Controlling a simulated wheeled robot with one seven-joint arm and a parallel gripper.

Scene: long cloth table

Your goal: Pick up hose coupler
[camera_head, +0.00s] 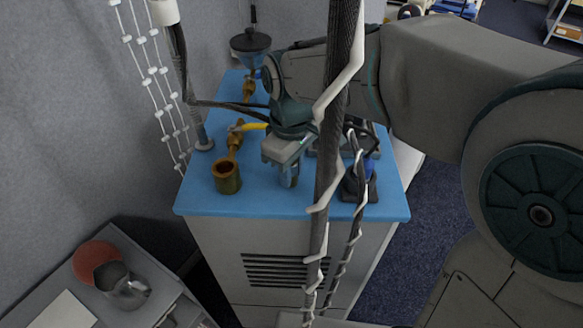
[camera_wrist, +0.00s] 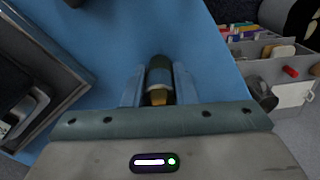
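The hose coupler (camera_wrist: 159,82), a short dark cylinder with a silvery band and a brass-coloured end, sits between the two fingers of my gripper (camera_wrist: 159,88) in the wrist view. The fingers lie close against both its sides, and my gripper looks shut on it. In the head view my gripper (camera_head: 288,176) points down over the front middle of the blue top (camera_head: 205,195). The coupler is mostly hidden there by the fingers. I cannot tell whether it touches the blue surface.
A brass valve fitting (camera_head: 228,177) with a yellow handle stands left of my gripper. Dark blocks (camera_head: 359,188) stand close on its right. A funnel (camera_head: 250,43) is at the back. In the wrist view, a dark tray (camera_wrist: 65,70) is left and a grey bin (camera_wrist: 272,68) right.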

